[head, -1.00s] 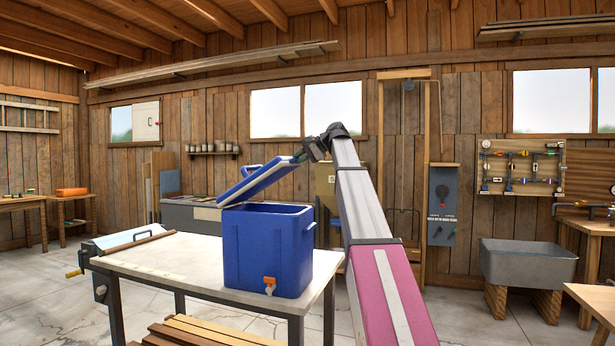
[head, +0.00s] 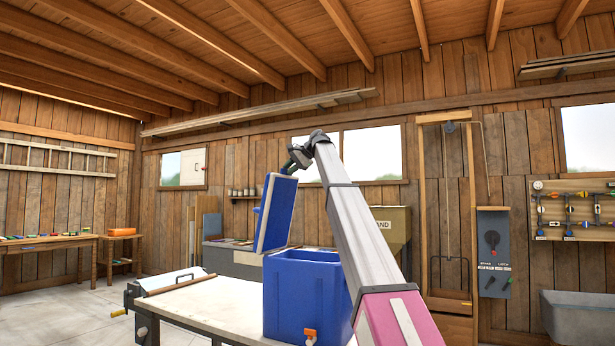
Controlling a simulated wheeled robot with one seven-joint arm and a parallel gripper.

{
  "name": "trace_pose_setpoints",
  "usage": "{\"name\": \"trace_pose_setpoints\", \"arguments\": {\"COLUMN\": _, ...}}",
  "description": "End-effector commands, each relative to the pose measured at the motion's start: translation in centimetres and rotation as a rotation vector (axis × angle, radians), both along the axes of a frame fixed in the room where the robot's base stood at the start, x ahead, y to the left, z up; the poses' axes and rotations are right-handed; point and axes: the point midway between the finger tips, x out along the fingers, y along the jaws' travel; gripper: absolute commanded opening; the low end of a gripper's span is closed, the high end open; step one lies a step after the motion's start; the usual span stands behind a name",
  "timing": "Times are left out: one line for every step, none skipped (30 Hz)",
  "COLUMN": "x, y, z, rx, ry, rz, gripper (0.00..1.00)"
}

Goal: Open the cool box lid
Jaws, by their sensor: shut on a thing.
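The blue cool box (head: 306,292) stands on the white-topped table, with an orange tap low on its front. Its lid (head: 276,213), blue with a pale inner face, stands steeply raised, close to upright, at the box's left side. My gripper (head: 295,162) is at the upper edge of the lid and is shut on it. The fingertips are small and partly hidden by the wrist. My arm reaches up from the lower right, in front of the box's right side.
The table top (head: 205,303) left of the box is mostly bare, with a wooden bar along its far left. A grey chest (head: 228,257) and a bin (head: 392,228) stand behind. A grey sink (head: 578,322) is at right.

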Motion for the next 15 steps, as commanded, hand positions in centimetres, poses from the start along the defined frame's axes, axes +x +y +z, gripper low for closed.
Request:
{"name": "trace_pose_setpoints", "arguments": {"x": 1.1, "y": 1.5, "z": 0.4, "rx": -0.039, "ry": 0.021, "rz": 0.004, "gripper": 0.00}}
{"name": "trace_pose_setpoints", "arguments": {"x": 1.4, "y": 2.1, "z": 0.5, "rx": -0.057, "ry": 0.031, "rz": 0.004, "gripper": 0.00}}
{"name": "trace_pose_setpoints", "arguments": {"x": 1.8, "y": 2.9, "z": 0.6, "rx": -0.082, "ry": 0.045, "rz": 0.005, "gripper": 0.00}}
{"name": "trace_pose_setpoints", "arguments": {"x": 2.1, "y": 3.5, "z": 0.6, "rx": -0.099, "ry": 0.053, "rz": 0.004, "gripper": 0.00}}
{"name": "trace_pose_setpoints", "arguments": {"x": 2.3, "y": 4.0, "z": 0.6, "rx": -0.113, "ry": 0.062, "rz": 0.004, "gripper": 0.00}}
{"name": "trace_pose_setpoints", "arguments": {"x": 2.5, "y": 4.5, "z": 0.5, "rx": -0.122, "ry": 0.067, "rz": 0.002, "gripper": 0.00}}
{"name": "trace_pose_setpoints", "arguments": {"x": 2.7, "y": 4.9, "z": 0.5, "rx": -0.120, "ry": 0.066, "rz": 0.002, "gripper": 0.00}}
{"name": "trace_pose_setpoints", "arguments": {"x": 2.9, "y": 5.4, "z": 0.5, "rx": -0.119, "ry": 0.065, "rz": 0.002, "gripper": 0.00}}
{"name": "trace_pose_setpoints", "arguments": {"x": 3.1, "y": 5.9, "z": 0.5, "rx": -0.119, "ry": 0.065, "rz": 0.002, "gripper": 0.00}}
{"name": "trace_pose_setpoints", "arguments": {"x": 3.3, "y": 6.2, "z": 0.5, "rx": -0.119, "ry": 0.065, "rz": 0.002, "gripper": 0.00}}
{"name": "trace_pose_setpoints", "arguments": {"x": 3.4, "y": 6.5, "z": 0.5, "rx": -0.119, "ry": 0.065, "rz": 0.002, "gripper": 0.00}}
{"name": "trace_pose_setpoints", "arguments": {"x": 3.6, "y": 6.8, "z": 0.4, "rx": -0.119, "ry": 0.065, "rz": 0.002, "gripper": 0.00}}
{"name": "trace_pose_setpoints", "arguments": {"x": 3.7, "y": 7.0, "z": 0.4, "rx": -0.119, "ry": 0.065, "rz": 0.002, "gripper": 0.00}}
{"name": "trace_pose_setpoints", "arguments": {"x": 3.8, "y": 7.2, "z": 0.4, "rx": -0.119, "ry": 0.065, "rz": 0.002, "gripper": 0.00}}
{"name": "trace_pose_setpoints", "arguments": {"x": 3.9, "y": 7.4, "z": 0.4, "rx": -0.119, "ry": 0.065, "rz": 0.002, "gripper": 0.00}}
